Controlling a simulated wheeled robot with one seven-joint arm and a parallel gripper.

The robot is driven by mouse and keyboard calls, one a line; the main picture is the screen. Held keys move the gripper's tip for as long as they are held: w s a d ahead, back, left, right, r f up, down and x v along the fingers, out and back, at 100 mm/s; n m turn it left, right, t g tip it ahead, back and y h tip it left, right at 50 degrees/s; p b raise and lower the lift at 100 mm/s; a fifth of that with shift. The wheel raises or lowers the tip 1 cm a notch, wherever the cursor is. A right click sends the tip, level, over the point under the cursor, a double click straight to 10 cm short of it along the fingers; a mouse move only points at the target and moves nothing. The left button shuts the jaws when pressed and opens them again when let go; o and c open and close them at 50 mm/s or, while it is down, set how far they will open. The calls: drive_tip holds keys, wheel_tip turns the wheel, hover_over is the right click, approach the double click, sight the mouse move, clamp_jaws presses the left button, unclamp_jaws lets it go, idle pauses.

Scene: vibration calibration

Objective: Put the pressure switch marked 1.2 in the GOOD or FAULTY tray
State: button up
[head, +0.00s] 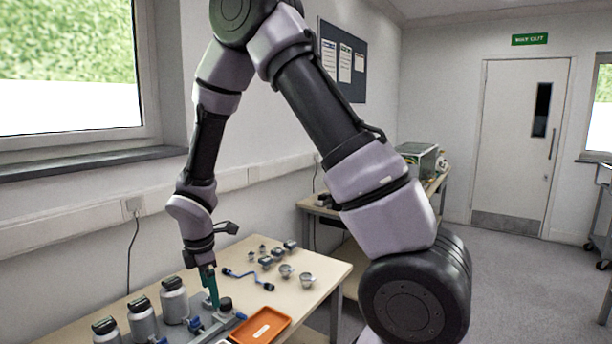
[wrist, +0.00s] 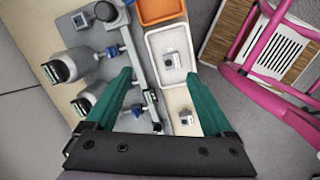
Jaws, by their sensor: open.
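My gripper (head: 213,303) points down over the bench beside the grey test rig. In the wrist view its two green fingers (wrist: 159,78) are spread, with nothing held between them. A small grey switch-like part (wrist: 172,60) lies in a white tray (wrist: 149,56), ahead of the right fingertip. A similar part (wrist: 186,117) lies on a pale surface just left of the right finger. I cannot read a 1.2 mark on either. An orange tray (wrist: 145,19) adjoins the white one and also shows in the head view (head: 284,318). I cannot read GOOD or FAULTY on the trays.
Several grey bottles with black caps (head: 173,302) stand along the rig, with blue valves beside them. A pink-framed object (wrist: 262,78) stands right of the bench.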

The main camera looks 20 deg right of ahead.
drive_tip(key=s+d+r+m+t+y, duration=0.1)
drive_tip(key=d+r+m, duration=0.55)
drive_tip(key=r, duration=0.45)
drive_tip(key=s+d+r+m+t+y, duration=0.1)
drive_tip(key=d+r+m, duration=0.55)
drive_tip(key=r, duration=0.45)
drive_tip(key=s+d+r+m+t, duration=0.3)
drive_tip(key=s+d+r+m, duration=0.5)
drive_tip(key=s+r+m, duration=0.3)
drive_tip(key=shift+s+r+m+t+y, duration=0.3)
drive_tip(key=shift+s+r+m+y, duration=0.1)
drive_tip(key=shift+s, duration=0.45)
